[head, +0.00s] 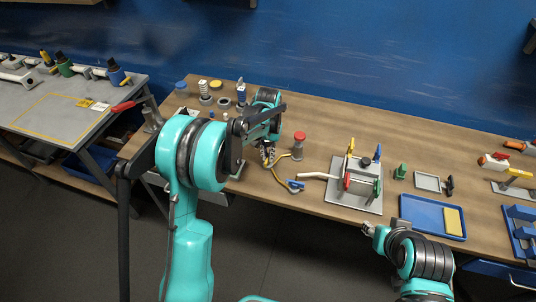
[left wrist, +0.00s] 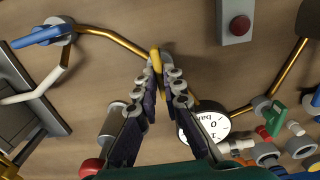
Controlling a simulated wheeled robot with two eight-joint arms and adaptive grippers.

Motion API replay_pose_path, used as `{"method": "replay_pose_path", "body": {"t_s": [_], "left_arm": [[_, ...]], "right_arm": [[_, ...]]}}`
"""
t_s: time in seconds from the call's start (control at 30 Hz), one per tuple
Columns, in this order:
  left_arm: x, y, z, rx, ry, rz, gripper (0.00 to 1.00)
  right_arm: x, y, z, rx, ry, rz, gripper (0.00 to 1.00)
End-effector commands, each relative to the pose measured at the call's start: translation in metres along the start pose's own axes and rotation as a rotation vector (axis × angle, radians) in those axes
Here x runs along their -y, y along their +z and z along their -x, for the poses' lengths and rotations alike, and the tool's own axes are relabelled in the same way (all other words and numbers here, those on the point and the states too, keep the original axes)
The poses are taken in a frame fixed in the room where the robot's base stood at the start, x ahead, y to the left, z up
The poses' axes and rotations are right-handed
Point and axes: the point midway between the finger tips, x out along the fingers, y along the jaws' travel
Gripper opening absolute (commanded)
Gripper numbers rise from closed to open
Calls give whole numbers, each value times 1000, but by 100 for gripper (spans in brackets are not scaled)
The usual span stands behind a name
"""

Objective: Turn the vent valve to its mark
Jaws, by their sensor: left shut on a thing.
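My left gripper (head: 267,152) reaches down at the brass pipework on the wooden bench. In the left wrist view its fingertips (left wrist: 158,75) are shut on a small yellow handle (left wrist: 155,57), probably the vent valve's, beside the brass pipe (left wrist: 110,38). The fingers hide most of the valve, and I cannot make out its mark. A white dial gauge (left wrist: 211,125) sits just right of the fingers. A blue-handled valve (left wrist: 45,35) is at the pipe's other end; it also shows in the head view (head: 295,186). My right gripper (head: 369,229) is near the bench's front edge, its jaws too small to judge.
A red-topped cylinder (head: 299,146) stands close right of my left gripper. A grey box with a red button (left wrist: 238,22) is nearby. Farther right are a grey plate with coloured levers (head: 348,205) and a blue tray (head: 416,226). Several small parts stand behind my left arm.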

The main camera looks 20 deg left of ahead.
Motion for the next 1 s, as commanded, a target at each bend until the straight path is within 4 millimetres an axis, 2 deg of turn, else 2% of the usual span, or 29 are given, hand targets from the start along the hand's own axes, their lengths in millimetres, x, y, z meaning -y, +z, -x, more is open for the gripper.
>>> {"method": "replay_pose_path", "body": {"t_s": [0.47,0.5,0.53,0.57,0.87,1.0], "left_arm": [[0,-1,0,-2,0,12,0],[0,-1,0,-2,0,12,19],[0,-1,0,-2,0,12,27],[0,-1,0,-2,0,12,29],[0,0,1,-1,0,11,29],[0,0,14,-1,0,11,29]], "right_arm": [[0,0,0,0,0,0,40],[0,0,0,0,0,0,40],[0,0,0,0,0,0,40],[0,0,0,0,0,0,40],[0,0,0,0,0,0,40],[0,0,0,0,0,0,40]]}}
